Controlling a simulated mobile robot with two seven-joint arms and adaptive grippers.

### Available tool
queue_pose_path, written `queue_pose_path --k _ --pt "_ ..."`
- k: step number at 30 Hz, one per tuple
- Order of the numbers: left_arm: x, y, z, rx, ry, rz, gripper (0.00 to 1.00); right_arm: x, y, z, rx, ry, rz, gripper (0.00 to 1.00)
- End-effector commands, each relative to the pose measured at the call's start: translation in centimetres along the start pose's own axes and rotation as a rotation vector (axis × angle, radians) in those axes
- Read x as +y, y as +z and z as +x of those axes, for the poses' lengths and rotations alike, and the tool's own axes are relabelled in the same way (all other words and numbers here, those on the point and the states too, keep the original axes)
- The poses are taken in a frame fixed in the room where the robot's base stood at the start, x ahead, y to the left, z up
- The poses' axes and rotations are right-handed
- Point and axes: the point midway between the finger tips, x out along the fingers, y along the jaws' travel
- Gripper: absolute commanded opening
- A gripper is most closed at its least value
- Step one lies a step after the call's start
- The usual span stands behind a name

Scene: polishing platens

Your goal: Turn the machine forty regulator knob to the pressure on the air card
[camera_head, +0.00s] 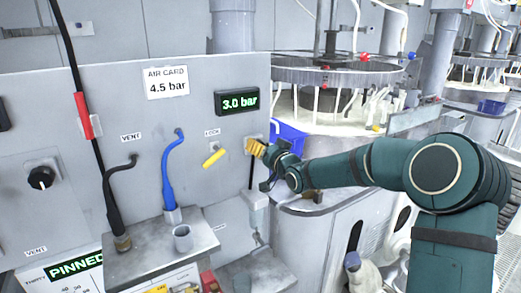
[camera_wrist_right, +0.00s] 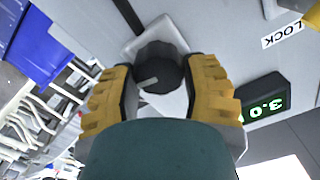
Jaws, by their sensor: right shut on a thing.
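The air card (camera_head: 166,82) on the grey panel reads 4.5 bar. The green display (camera_head: 237,101) to its right reads 3.0 bar; part of it shows upside down in the right wrist view (camera_wrist_right: 263,98). My right gripper (camera_head: 256,147) is at the panel below the display. In the right wrist view its yellow fingers are shut on the dark regulator knob (camera_wrist_right: 158,68), one on each side. A pale pointer mark shows on the knob's face. In the head view the gripper hides the knob. My left gripper is not in view.
Left of my gripper a yellow lever (camera_head: 213,158) sits under the LOCK label (camera_head: 212,133). Blue (camera_head: 169,175) and black (camera_head: 112,200) hooked hoses rise from a grey ledge. Another black knob (camera_head: 41,178) is at far left. A blue bin (camera_head: 288,138) lies behind my gripper.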

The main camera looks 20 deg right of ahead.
Motion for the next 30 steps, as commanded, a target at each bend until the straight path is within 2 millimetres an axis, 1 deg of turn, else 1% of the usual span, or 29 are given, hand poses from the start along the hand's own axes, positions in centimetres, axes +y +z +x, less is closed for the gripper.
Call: queue_pose_path --k 18,24,30 --pt "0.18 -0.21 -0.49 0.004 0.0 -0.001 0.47 0.3 0.06 0.0 0.0 0.001 0.584 0.12" --pt "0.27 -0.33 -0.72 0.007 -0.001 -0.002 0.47 0.31 0.08 0.0 0.0 0.0 0.744 0.12" --pt "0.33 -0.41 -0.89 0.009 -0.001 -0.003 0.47 0.38 0.15 0.01 0.0 0.001 0.864 0.12"
